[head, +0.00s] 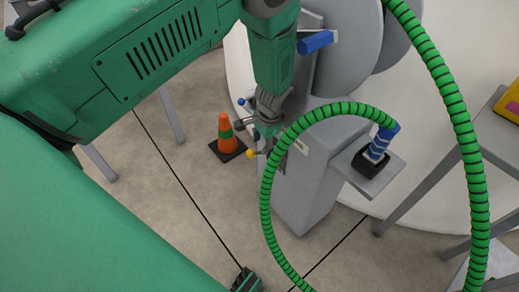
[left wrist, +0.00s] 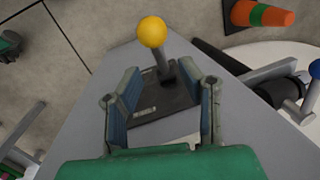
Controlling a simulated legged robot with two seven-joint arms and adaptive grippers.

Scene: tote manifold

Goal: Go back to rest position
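My left gripper (head: 268,125) hangs at the end of the green arm beside the grey pedestal (head: 312,180). In the left wrist view the left gripper (left wrist: 164,108) has its two fingers spread apart, with nothing between the pads. A lever with a yellow ball (left wrist: 152,32) stands on a dark plate just beyond the fingertips; the yellow ball (head: 250,153) also shows in the head view. A dark green part at the bottom edge, seemingly my right gripper (head: 245,281), is mostly cut off, so its fingers cannot be read.
An orange cone (head: 227,138) stands on the floor behind. A blue handle (head: 315,42) is close to my left wrist.

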